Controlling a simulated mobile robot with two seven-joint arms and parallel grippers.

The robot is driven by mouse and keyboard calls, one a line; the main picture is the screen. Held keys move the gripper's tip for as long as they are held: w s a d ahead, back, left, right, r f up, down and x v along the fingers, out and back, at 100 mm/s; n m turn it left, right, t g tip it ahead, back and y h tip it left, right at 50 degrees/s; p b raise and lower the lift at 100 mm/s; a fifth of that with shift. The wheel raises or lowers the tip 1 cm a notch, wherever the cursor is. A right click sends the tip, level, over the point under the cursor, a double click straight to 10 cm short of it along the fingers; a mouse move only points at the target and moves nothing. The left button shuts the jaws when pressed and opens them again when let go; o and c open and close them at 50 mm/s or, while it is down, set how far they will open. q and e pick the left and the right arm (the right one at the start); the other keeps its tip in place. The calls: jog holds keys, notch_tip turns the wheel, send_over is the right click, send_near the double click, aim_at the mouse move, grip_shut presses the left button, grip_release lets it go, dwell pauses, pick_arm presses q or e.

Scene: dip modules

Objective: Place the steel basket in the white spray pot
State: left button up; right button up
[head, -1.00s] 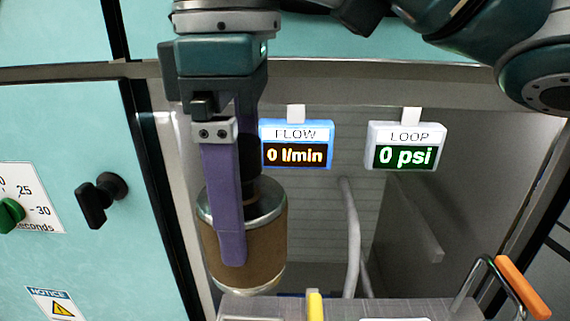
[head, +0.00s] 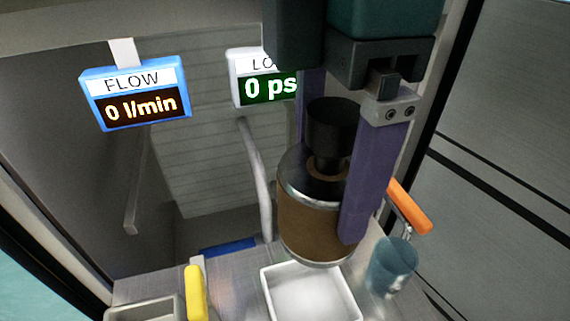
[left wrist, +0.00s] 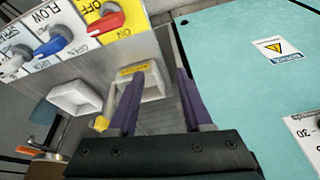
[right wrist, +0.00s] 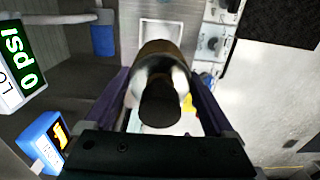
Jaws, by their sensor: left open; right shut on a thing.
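The steel basket (head: 312,220) shows as a brown cylinder with shiny steel rims and a black knob on top. My right gripper (head: 348,225) is shut on it, with purple fingers on its sides, and holds it slightly tilted. In the right wrist view its shiny top (right wrist: 160,75) and black knob are between the fingers. A white square spray pot (head: 310,295) lies just below and in front of the basket in the head view. The basket appears to be above it, apart from it. My left gripper (left wrist: 160,88) is open and empty, and shows only in the left wrist view.
An orange handle (head: 408,205) and a teal see-through cup (head: 390,268) stand right of the pot. A yellow lever (head: 194,292) is left of it. FLOW (head: 136,93) and LOOP (head: 264,76) displays hang behind.

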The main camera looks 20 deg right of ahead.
aim_at(323, 208)
notch_tip(323, 208, down, 16)
jog(key=b, duration=0.4)
jog(key=shift+f, duration=0.15)
pick_arm(q)
notch_tip(323, 208, down, 5)
jog(key=shift+s+f, duration=0.1)
pick_arm(e)
jog(key=shift+f, duration=0.2)
jog(key=shift+f, duration=0.15)
jog(key=o, duration=1.3)
pick_arm(q)
notch_tip(323, 208, up, 4)
jog(key=p, duration=0.3)
pick_arm(e)
notch_tip(323, 208, up, 12)
jog(key=shift+r, duration=0.2)
